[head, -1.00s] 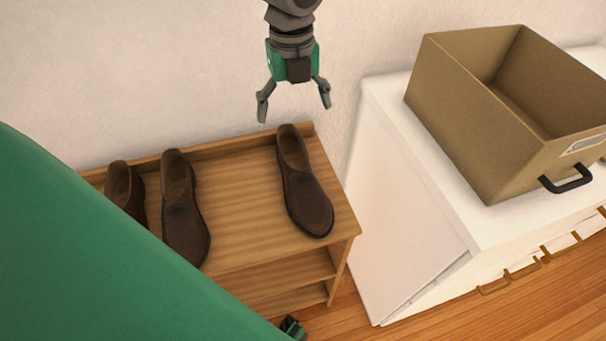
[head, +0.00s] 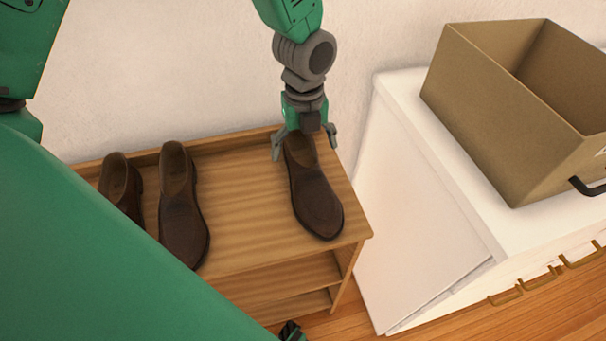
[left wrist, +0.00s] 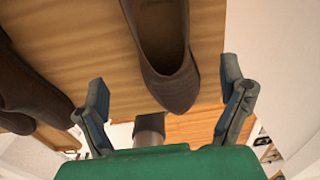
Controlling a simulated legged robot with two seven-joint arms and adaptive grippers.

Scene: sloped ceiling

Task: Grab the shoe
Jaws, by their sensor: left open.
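A dark brown shoe (head: 317,205) stands on the right part of a wooden shoe rack (head: 240,215), its open heel end toward the wall. My left gripper (head: 305,150) is open above that heel end, with one finger on either side in the head view. In the left wrist view the shoe (left wrist: 168,60) reaches in from the top, and its near end lies between the spread fingers of my left gripper (left wrist: 165,75). Whether the fingers touch it I cannot tell. My right gripper does not clearly show.
Another brown shoe (head: 182,215) and a partly hidden one (head: 120,185) stand on the rack's left side. A white cabinet (head: 420,215) stands right of the rack, with an open brown box (head: 500,120) on top. The rack's middle is bare. The wall is close behind.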

